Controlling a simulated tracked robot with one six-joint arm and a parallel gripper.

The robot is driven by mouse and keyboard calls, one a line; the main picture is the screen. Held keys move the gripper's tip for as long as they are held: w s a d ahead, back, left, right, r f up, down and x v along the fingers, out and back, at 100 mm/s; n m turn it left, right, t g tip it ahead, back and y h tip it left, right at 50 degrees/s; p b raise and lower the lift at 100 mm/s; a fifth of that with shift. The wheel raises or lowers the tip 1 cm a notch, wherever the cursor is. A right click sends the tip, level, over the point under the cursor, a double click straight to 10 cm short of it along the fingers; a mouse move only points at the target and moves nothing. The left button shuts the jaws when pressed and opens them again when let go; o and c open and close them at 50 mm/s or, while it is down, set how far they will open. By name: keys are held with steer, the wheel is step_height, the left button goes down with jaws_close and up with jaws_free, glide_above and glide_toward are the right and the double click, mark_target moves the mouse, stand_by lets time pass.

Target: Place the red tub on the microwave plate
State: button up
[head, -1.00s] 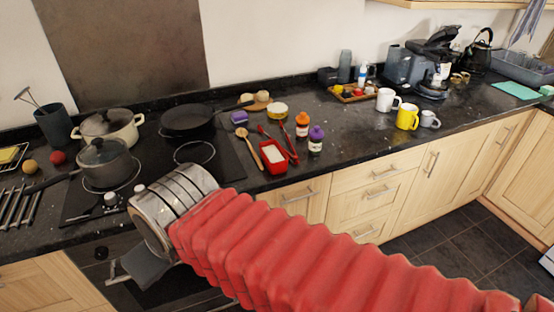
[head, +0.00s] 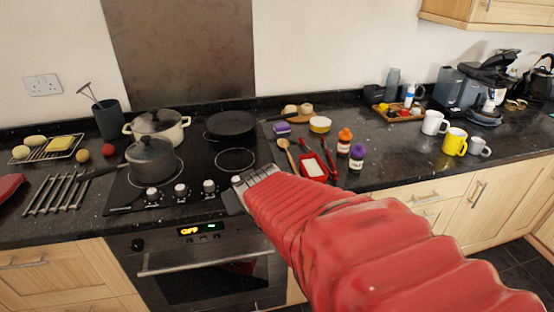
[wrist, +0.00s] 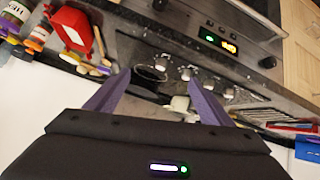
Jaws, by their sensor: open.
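The red tub (head: 314,167), with a pale top or contents, sits on the dark worktop near its front edge, right of the hob. It also shows at the upper left of the wrist view (wrist: 72,28). My gripper shows in the wrist view (wrist: 157,85) with its two purple fingers spread apart and nothing between them. In the head view my red-sleeved arm ends near the hob's front right corner, left of the tub; the fingers are hard to make out there. I see no microwave or microwave plate in these frames.
Orange-capped (head: 344,142) and purple-capped (head: 357,158) bottles stand right of the tub. The hob holds a grey pan (head: 151,160), a cream pot (head: 158,127) and a frying pan (head: 231,123). Mugs stand farther right.

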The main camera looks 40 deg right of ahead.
steer(key=s+d+f+m+t+h, duration=0.1)
steer(key=s+d+f, duration=0.1)
steer(key=d, duration=0.5)
steer(key=s+d+f+m+t+h, duration=0.1)
steer(key=s+d+f+t, duration=0.1)
steer(key=d, duration=0.6)
steer(key=s+d+f+m+t+h, duration=0.1)
steer(key=s+d+f+t, duration=0.1)
steer(key=s+d+f, duration=0.2)
steer(key=s+d, duration=0.1)
steer(key=d, duration=0.2)
steer(key=shift+d+h, duration=0.15)
steer(key=shift+h, duration=0.15)
glide_toward(307, 158)
steer(key=shift+s+f, duration=0.15)
steer(key=shift+s, duration=0.5)
steer(key=shift+w, duration=0.1)
steer(key=shift+x, duration=2.45)
steer(key=shift+w, duration=0.1)
